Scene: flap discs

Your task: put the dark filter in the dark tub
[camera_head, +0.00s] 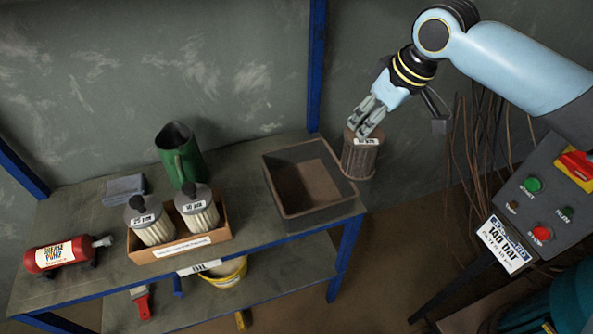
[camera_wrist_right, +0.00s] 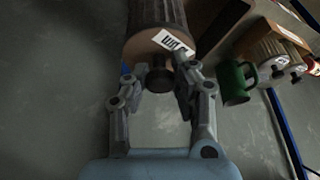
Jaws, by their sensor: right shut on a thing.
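The dark filter (camera_head: 358,160) is a ribbed brown cylinder with a white label, seen in the head view just right of the tub. My right gripper (camera_head: 366,122) is shut on the knob at its top; the wrist view shows the filter (camera_wrist_right: 158,14) with the gripper (camera_wrist_right: 165,78) fingers on either side of the knob. The filter hangs nearly upright, apart from the tub as far as I can tell. The dark tub (camera_head: 338,200) is an empty open rectangular box at the right end of the table. My left gripper is out of view.
A cardboard box (camera_head: 226,236) with two pale filters, a green jug (camera_head: 178,150), a grey cloth (camera_head: 124,189) and a red grease pump (camera_head: 62,254) stand left of the tub. A control panel (camera_head: 545,205) is at the right. A bucket (camera_head: 222,272) is on the lower shelf.

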